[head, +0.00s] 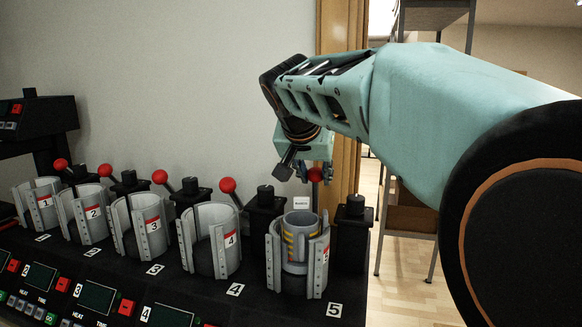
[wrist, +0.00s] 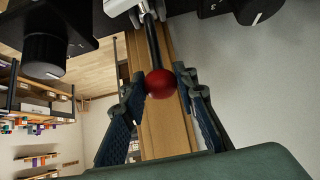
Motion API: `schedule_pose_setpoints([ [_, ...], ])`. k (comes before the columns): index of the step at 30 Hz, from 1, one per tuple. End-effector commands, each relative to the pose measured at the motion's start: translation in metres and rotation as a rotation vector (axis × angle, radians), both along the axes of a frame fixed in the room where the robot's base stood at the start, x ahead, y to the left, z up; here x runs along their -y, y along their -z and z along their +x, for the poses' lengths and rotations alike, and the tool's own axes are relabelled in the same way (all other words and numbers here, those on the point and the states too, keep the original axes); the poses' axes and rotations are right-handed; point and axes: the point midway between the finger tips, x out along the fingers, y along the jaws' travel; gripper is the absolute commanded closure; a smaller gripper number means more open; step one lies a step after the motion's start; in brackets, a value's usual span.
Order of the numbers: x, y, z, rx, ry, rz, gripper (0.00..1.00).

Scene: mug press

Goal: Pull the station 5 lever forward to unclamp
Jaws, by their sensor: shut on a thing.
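Station 5 (head: 318,272) is the nearest of the press stations, at the right end of the row. Its grey curved clamp jaws stand around a grey mug (head: 300,222) with yellow marks. The station 5 lever's red knob (head: 316,175) is behind the mug, at my gripper (head: 314,172). In the wrist view the red knob (wrist: 160,84) sits between the two fingers of my gripper (wrist: 160,82), which are shut on it. The lever's black rod runs up from the knob to a pale bracket. The lever's base is partly hidden in the head view.
Stations 1 to 4 stand in a row to the left, with red-knobbed levers; the station 4 knob (head: 227,185) is closest. Their clamps look empty. A black post (head: 354,225) stands right of station 5. Control panels (head: 95,297) line the front. A wall is behind.

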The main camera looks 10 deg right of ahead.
Motion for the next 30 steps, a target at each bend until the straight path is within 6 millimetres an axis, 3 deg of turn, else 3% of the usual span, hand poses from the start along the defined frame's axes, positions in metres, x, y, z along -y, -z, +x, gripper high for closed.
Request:
schedule_pose_setpoints([
  [30,-0.014,0.012,-0.032,-0.001,-0.001,0.0,0.85],
])
